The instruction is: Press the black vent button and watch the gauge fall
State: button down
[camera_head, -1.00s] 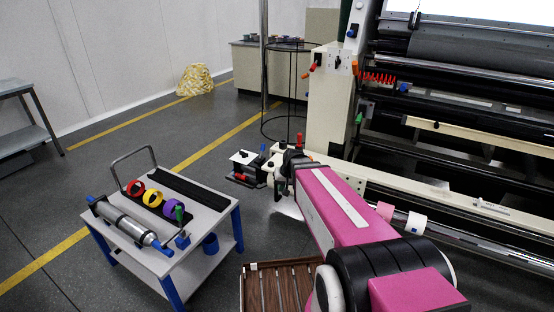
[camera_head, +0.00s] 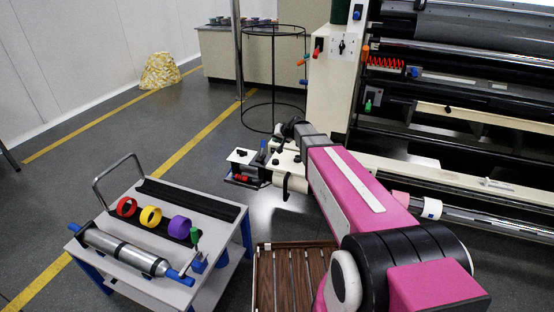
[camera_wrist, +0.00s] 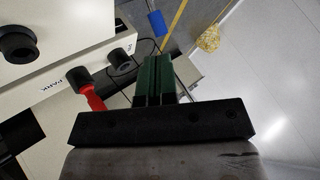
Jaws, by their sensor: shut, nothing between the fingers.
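My gripper (camera_wrist: 157,78) shows in the wrist view with its dark green fingers together and nothing between them. To its left is a cream panel (camera_wrist: 70,28) with a large black round knob (camera_wrist: 17,44), a smaller black round part (camera_wrist: 122,58) and a red lever with a black end (camera_wrist: 92,98). A label reading PARK is beside them. The fingertips appear apart from these parts. I cannot tell which black part is the vent button. No gauge can be made out. In the head view, my pink arm reaches toward the machine (camera_head: 330,105) and my fingers cannot be made out.
A white cart (camera_head: 215,215) with a silver roller (camera_head: 125,250) and red, yellow and purple rings stands at left. A slatted wooden pallet (camera_head: 290,280) lies near my arm. A black wire stand (camera_head: 273,80) and grey counter (camera_head: 225,55) are behind. Floor between cart and wall is clear.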

aim_at(277, 160)
dwell(0.3)
jog(key=shift+f, duration=4.4)
jog(key=shift+f, duration=0.1)
jog(key=shift+f, duration=0.3)
jog(key=shift+f, duration=0.4)
jog(key=shift+r, duration=0.8)
jog(key=shift+r, duration=0.1)
